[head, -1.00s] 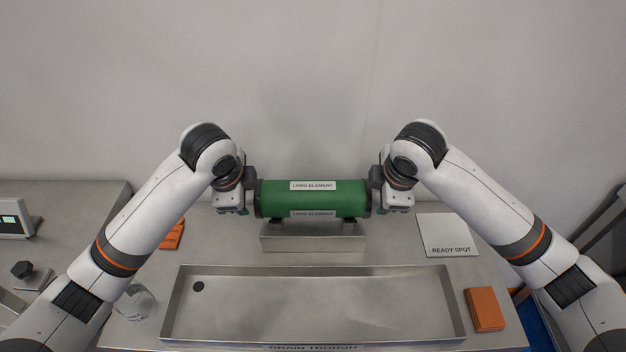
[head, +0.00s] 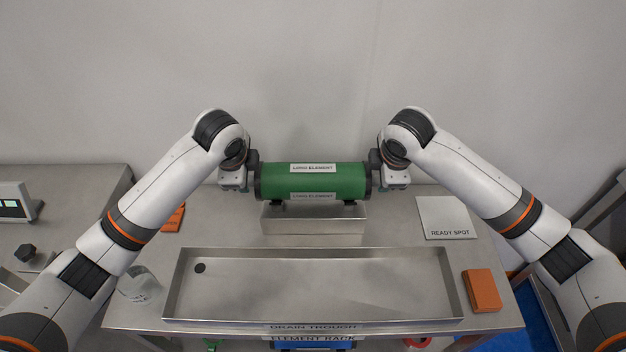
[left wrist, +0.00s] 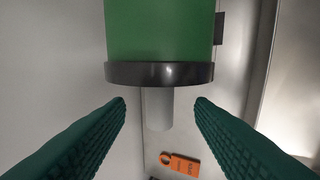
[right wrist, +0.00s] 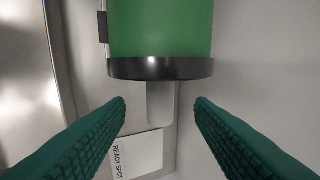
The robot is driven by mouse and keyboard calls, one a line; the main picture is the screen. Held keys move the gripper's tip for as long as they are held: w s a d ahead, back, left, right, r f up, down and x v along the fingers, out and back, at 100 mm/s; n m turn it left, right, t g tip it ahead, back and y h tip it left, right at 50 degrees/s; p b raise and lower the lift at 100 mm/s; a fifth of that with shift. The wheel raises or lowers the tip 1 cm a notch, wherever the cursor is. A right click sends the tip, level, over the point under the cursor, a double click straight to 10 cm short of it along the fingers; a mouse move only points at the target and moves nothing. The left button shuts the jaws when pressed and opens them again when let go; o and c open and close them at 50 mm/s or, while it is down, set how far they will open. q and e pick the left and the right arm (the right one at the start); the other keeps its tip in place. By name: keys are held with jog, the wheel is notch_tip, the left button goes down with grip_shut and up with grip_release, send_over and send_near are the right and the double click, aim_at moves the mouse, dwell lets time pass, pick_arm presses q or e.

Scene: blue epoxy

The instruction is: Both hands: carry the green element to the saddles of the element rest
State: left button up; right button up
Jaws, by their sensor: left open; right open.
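The green element (head: 313,180), a cylinder with dark end rims and "LONG ELEMENT" labels, lies level on the saddles of the metal element rest (head: 313,223), behind the trough. My left gripper (left wrist: 160,104) is open at its left end. In the left wrist view a pale end stub (left wrist: 157,108) lies between the fingers, touching neither, with the dark rim (left wrist: 160,74) just beyond the tips. My right gripper (right wrist: 160,104) is open at the right end. Its wrist view shows a similar stub (right wrist: 160,103) between the fingers, with gaps on both sides.
A drain trough (head: 173,290) fills the table front. A "READY SPOT" plate (head: 445,212) lies to the right, an orange block (head: 482,291) at front right. A glass vessel (head: 139,286) and an orange tag (head: 173,219) are at the left. A wall stands behind.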

pick_arm(q)
jog(key=shift+x, duration=2.55)
pick_arm(e)
jog(key=shift+x, duration=2.6)
pick_arm(q)
jog(key=shift+c, duration=0.6)
pick_arm(e)
jog(key=shift+c, duration=0.6)
pick_arm(q)
grip_shut()
pick_arm(e)
grip_shut()
pick_arm(q)
jog(key=shift+r, duration=0.15)
pick_arm(e)
jog(key=shift+w+r, duration=0.1)
jog(key=shift+r, duration=0.05)
